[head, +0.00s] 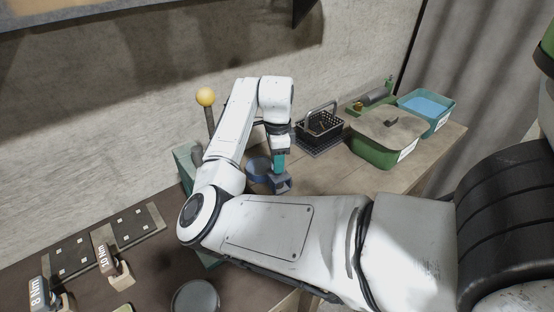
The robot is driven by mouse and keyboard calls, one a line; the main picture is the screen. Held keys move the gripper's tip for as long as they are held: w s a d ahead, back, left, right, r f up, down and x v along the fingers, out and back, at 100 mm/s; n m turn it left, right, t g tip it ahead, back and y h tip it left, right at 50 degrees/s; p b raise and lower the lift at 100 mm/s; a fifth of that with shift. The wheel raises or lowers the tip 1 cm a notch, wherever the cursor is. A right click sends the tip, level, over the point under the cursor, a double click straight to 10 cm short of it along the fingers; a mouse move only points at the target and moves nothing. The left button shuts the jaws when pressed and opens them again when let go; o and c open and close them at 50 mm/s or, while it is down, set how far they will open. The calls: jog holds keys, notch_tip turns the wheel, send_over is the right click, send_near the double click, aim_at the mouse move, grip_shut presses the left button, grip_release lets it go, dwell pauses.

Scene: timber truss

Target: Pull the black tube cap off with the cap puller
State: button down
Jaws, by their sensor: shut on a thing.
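My gripper (280,148) points down over the bench in the middle of the head view. It is shut on a teal-handled tool, which looks like the cap puller (279,162). The tool's lower end meets or hides behind a blue-grey block (283,185) on the bench; I cannot tell whether they touch. A dark blue round thing (258,168) sits just left of the tool, partly behind my arm. I cannot make out the black tube cap, which is too small or hidden here.
A black basket (320,126), a lidded green bin (385,150) and a blue-filled tray (440,117) stand at the back right. A yellow ball (206,96) tops a post at left. Dark plates (128,225), labelled blocks (113,270) and a round grey lid (195,298) lie front left.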

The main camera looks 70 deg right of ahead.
jog(key=shift+r+p, duration=1)
dwell(1.2)
jog(key=shift+r, duration=1.1)
dwell(0.4)
dwell(0.7)
